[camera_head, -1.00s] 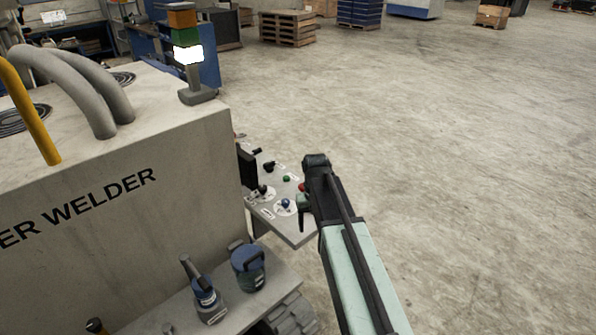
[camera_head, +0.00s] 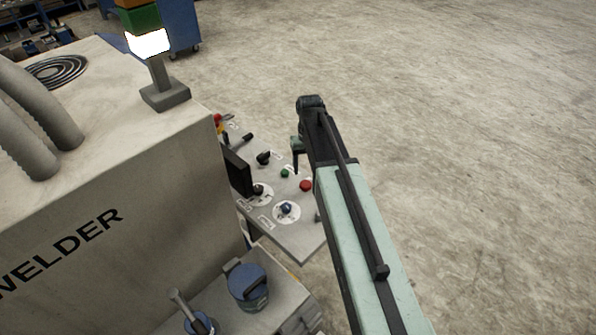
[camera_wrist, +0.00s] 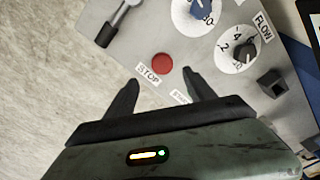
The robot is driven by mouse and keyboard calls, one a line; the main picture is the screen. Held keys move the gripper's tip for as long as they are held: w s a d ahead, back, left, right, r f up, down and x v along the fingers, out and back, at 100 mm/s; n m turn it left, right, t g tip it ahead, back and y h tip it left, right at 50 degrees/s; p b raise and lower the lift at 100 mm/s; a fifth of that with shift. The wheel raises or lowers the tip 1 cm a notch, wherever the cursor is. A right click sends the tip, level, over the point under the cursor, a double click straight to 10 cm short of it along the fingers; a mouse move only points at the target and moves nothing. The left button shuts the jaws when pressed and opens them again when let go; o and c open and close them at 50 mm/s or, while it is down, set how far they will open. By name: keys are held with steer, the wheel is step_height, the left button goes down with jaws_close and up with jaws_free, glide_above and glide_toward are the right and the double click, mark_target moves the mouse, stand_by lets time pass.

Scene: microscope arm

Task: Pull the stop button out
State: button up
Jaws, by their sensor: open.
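The red stop button (camera_wrist: 162,63) sits on the grey control panel (camera_wrist: 150,38) beside a STOP label, in the wrist view. In the head view the same red button (camera_head: 306,185) is near the panel's right edge, just left of my arm. My gripper (camera_wrist: 160,85) is open and empty. Its two dark fingers point toward the panel, with the button beyond and between their tips in the picture. I cannot tell how far above the panel they are. In the head view my gripper (camera_head: 297,155) is partly hidden behind its own wrist.
The panel also has a blue knob (camera_head: 286,208), a green button (camera_head: 284,173), a dark FLOW dial (camera_wrist: 240,50) and a lever (camera_wrist: 120,22). The large welder body (camera_head: 130,180) stands to the left. Open concrete floor lies to the right.

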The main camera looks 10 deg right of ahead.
mark_target(306, 184)
steer(key=f+b, duration=0.8)
steer(key=shift+a, duration=0.25)
steer(key=shift+r, duration=0.15)
